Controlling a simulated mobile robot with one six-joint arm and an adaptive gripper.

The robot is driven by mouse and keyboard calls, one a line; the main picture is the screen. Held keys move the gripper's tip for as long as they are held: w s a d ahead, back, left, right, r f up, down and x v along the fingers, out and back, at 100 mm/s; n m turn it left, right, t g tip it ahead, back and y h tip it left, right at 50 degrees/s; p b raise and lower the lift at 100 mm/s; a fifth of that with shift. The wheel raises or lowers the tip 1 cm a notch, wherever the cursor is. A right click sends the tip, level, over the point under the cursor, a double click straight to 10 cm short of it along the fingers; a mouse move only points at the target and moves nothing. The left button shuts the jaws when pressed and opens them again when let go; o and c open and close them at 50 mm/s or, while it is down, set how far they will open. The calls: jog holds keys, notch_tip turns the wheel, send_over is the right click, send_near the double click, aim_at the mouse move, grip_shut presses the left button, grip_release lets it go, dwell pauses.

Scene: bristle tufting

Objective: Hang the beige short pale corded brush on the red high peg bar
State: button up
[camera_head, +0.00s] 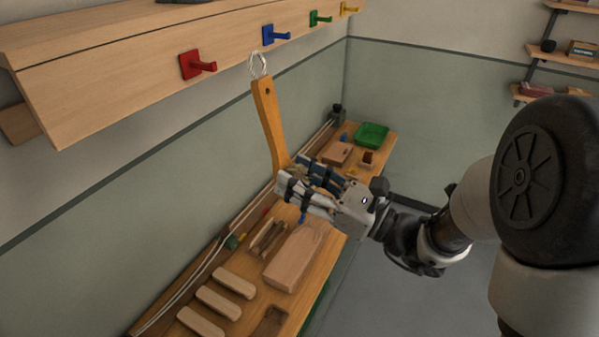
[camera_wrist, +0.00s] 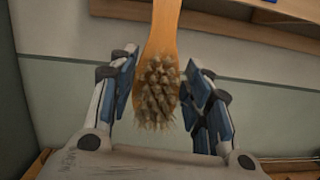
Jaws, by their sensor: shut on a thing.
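A wooden brush (camera_head: 268,122) with an orange-tan handle stands nearly upright in the head view, with a pale cord loop (camera_head: 258,65) at its top end. My gripper (camera_head: 289,182) is shut on the brush near its lower, bristle end. In the wrist view the brush's pale beige bristles (camera_wrist: 158,92) show between my two fingers (camera_wrist: 160,90). The red peg (camera_head: 198,65) sticks out from the high wooden bar (camera_head: 120,85), to the left of the loop in the picture. The loop shows apart from the red peg. The exact depth between them is hard to tell.
Blue (camera_head: 276,35), green (camera_head: 320,18) and yellow (camera_head: 350,9) pegs follow along the bar to the right. Below is a workbench (camera_head: 262,303) with wooden blocks (camera_head: 295,258), several brush backs (camera_head: 218,302) and a green tray (camera_head: 372,135). The air below the bar is clear.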

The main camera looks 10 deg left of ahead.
jog(key=w+a+f+b, duration=0.1)
jog(key=w+a, duration=0.3)
jog(key=a, duration=0.6)
jog(key=shift+a+f, duration=0.15)
jog(key=shift+f, duration=0.3)
dwell(0.4)
jog(key=shift+w, duration=0.15)
dwell(0.4)
jog(key=o, duration=1.2)
jog(key=shift+c, duration=0.2)
jog(key=b+v, duration=0.1)
jog(key=v, duration=0.6)
jog(key=shift+b, duration=0.4)
dwell(0.5)
dwell(0.3)
